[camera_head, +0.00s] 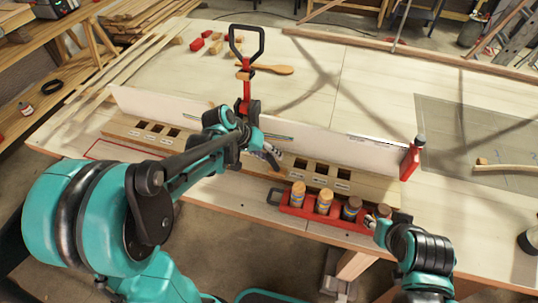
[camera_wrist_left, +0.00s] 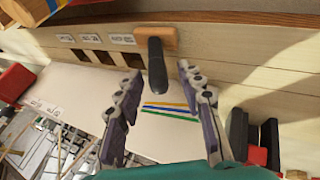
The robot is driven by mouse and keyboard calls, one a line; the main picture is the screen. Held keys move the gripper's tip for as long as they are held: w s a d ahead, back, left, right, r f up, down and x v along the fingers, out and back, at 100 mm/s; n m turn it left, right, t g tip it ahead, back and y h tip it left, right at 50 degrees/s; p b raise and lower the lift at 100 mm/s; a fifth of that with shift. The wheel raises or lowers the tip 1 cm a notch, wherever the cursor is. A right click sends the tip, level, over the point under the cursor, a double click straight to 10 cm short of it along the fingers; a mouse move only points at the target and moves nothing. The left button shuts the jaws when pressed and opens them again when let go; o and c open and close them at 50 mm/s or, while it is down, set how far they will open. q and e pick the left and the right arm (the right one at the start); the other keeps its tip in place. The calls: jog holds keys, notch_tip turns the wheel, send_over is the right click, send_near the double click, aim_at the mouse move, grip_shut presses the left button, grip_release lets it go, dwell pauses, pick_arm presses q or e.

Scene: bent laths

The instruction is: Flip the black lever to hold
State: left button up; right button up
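In the left wrist view, the black lever (camera_wrist_left: 155,62) is a dark rounded handle on a small wooden block (camera_wrist_left: 178,40), beside a row of labelled slots. It lies between the spread fingers of my left gripper (camera_wrist_left: 163,100), with gaps on both sides.
A white upright board (camera_head: 320,133) with coloured stripes stands behind the strip. A red clamp with a black loop handle (camera_head: 246,45) rises at the middle, another red clamp (camera_head: 411,160) at right. The red rack (camera_head: 290,209) holds several wood-topped containers.

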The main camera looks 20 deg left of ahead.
aim_at(278, 165)
pick_arm(q)
grip_shut()
jog(key=shift+d+r, duration=0.15)
jog(key=shift+d+r+y+p, duration=0.25)
jog(key=shift+d+y+p, duration=0.3)
jog(key=shift+y+p, duration=0.3)
jog(key=shift+d+m+y+p, duration=0.45)
jog(key=shift+d+y, duration=0.35)
jog(key=shift+y, duration=0.45)
jog(key=shift+d+f+m+y, duration=0.1)
jog(key=shift+d+m+y, duration=0.15)
jog(key=shift+d+y, duration=0.7)
jog(key=shift+s+d+f+m+y+b, duration=0.1)
jog(key=shift+d+y+b, duration=0.2)
jog(key=shift+y, duration=0.3)
jog(key=shift+d+f+m+y+b, duration=0.1)
jog(key=shift+d+y+b, duration=0.1)
jog(key=shift+y+b, duration=0.25)
jog(key=shift+s+d+f+m+y+b, duration=0.1)
jog(key=shift+d+y+b, duration=0.15)
jog(key=shift+y, duration=0.45)
